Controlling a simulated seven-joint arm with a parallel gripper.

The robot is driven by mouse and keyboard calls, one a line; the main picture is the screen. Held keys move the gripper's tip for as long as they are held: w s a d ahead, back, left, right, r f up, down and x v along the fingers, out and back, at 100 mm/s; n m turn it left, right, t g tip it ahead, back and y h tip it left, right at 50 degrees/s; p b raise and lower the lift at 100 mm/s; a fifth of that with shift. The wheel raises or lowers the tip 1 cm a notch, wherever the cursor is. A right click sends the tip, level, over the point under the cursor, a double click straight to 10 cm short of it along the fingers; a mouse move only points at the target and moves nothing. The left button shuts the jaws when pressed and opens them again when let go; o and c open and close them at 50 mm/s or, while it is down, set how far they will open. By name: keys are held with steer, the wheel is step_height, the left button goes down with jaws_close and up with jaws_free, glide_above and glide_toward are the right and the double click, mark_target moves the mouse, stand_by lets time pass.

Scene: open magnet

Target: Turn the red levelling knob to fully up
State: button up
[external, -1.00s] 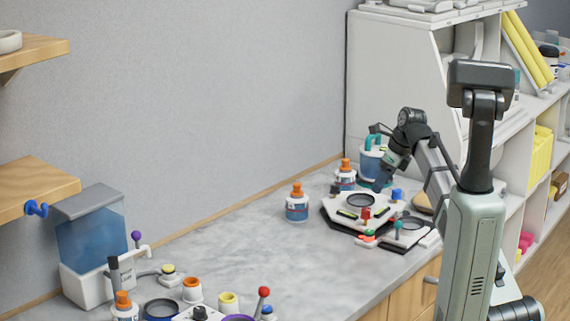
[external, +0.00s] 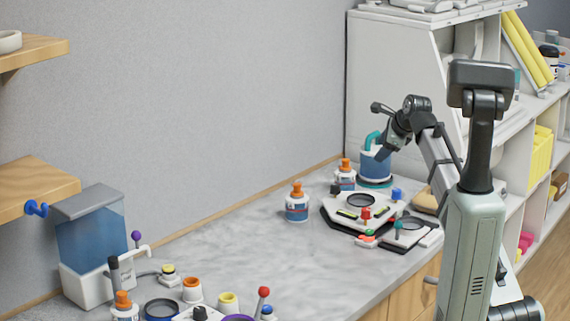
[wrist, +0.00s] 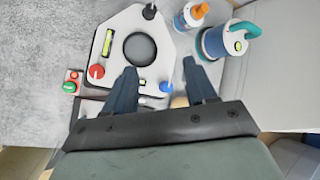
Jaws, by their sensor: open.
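The red knob (external: 366,214) stands at the front corner of a white, dark-edged levelling plate (external: 327,207). In the wrist view the red knob (wrist: 96,71) is at the plate's lower left, left of my fingers. The plate also carries a black knob (wrist: 149,11), a blue knob (wrist: 166,87), a round dark opening (wrist: 140,49) and yellow-green level vials (wrist: 109,42). My gripper (wrist: 160,66) is open and empty, with its fingers spread over the plate's right side. In the external view my gripper (external: 384,153) is raised above the plate's back side, apart from the red knob.
A blue jug with a teal handle (external: 376,162) and orange-capped bottles (external: 297,204) stand behind and left of the plate. A small box with red and green buttons (wrist: 70,84) lies beside it. The middle of the counter (external: 240,245) is clear.

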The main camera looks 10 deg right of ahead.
steer(key=w+d+t+h, duration=0.2)
steer(key=w+d+t, duration=0.1)
steer(key=w+d, duration=0.45)
steer(key=shift+m+h, duration=0.7)
steer(key=shift+h, duration=0.1)
steer(key=d+f, duration=0.2)
steer(key=d, duration=0.2)
steer(key=w+d+f, duration=0.1)
steer(key=d+f, duration=0.2)
steer(key=d, duration=0.1)
steer(key=d+f, duration=0.2)
steer(key=d, duration=0.2)
steer(key=shift+w+d+f, duration=0.25)
steer(key=shift+w+f, duration=0.05)
steer(key=shift+w, duration=0.1)
steer(key=shift+d+f, duration=0.3)
steer(key=shift+d, duration=0.6)
